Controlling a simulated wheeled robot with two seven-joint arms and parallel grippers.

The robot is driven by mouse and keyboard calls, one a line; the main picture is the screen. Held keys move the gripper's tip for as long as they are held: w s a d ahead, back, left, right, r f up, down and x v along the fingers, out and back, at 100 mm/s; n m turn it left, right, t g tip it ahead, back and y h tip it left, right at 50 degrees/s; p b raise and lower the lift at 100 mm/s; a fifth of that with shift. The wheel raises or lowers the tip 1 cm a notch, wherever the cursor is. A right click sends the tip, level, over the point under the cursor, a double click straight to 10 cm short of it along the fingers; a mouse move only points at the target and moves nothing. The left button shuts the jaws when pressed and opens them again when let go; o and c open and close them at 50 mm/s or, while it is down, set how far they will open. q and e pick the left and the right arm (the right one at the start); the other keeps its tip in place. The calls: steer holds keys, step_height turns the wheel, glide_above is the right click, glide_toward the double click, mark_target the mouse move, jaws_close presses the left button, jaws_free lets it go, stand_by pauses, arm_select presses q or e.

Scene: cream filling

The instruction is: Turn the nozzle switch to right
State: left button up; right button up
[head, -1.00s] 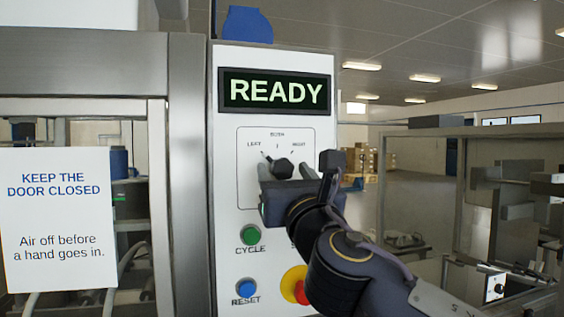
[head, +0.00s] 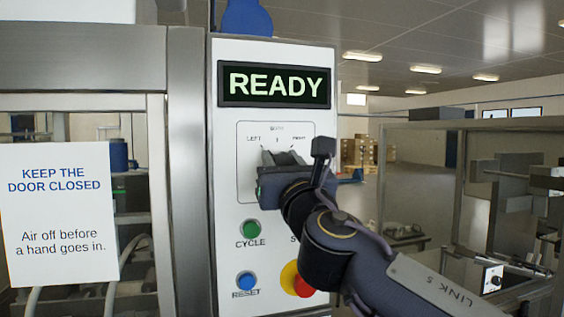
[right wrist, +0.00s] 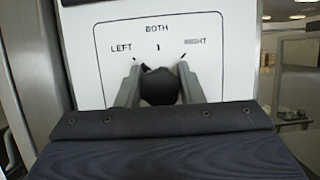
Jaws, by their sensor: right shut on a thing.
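The nozzle switch is a dark round knob (head: 284,158) on the white control panel (head: 226,130), under the labels LEFT, BOTH and RIGHT. In the right wrist view the knob (right wrist: 160,87) sits between the two fingers of my right gripper (right wrist: 160,85), and its small pointer leans up and left toward LEFT. My right gripper (head: 284,160) is shut on the knob in the head view, a finger on each side. Its body hides the lower part of the switch plate. My left gripper is not in view.
The display (head: 276,85) reads READY. Below the switch are a green CYCLE button (head: 250,229), a blue RESET button (head: 246,281) and a red-and-yellow button (head: 296,281), partly behind my right arm. A metal-framed machine with a warning sign (head: 62,215) stands at left.

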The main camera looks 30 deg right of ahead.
steer(key=shift+f+m, duration=0.1)
steer(key=shift+m, duration=0.2)
steer(key=shift+f+m+g+h+b, duration=0.1)
steer(key=shift+m+g+h+b, duration=0.2)
steer(key=shift+m+h+b, duration=0.8)
steer(key=m, duration=0.2)
steer(key=shift+m+g+h+b, duration=0.3)
steer(key=shift+h, duration=0.1)
steer(key=m+h, duration=0.1)
steer(key=m, duration=0.1)
steer(key=m+g, duration=0.1)
steer(key=m, duration=0.2)
steer(key=shift+g+h+b, duration=0.3)
steer(key=shift+h+b, duration=0.1)
steer(key=shift+m+g+h, duration=0.3)
steer(key=shift+m+g, duration=0.2)
steer(key=shift+m, duration=0.7)
steer(key=m+g+p, duration=0.1)
steer(key=m, duration=0.2)
steer(key=shift+h, duration=0.3)
steer(key=m+g+p, duration=0.1)
steer(key=m, duration=0.3)
steer(key=shift+d+g, duration=0.1)
steer(key=shift+g, duration=0.2)
steer(key=shift+m+g+p, duration=0.5)
steer(key=shift+m+p, duration=0.1)
steer(key=shift+m, duration=0.7)
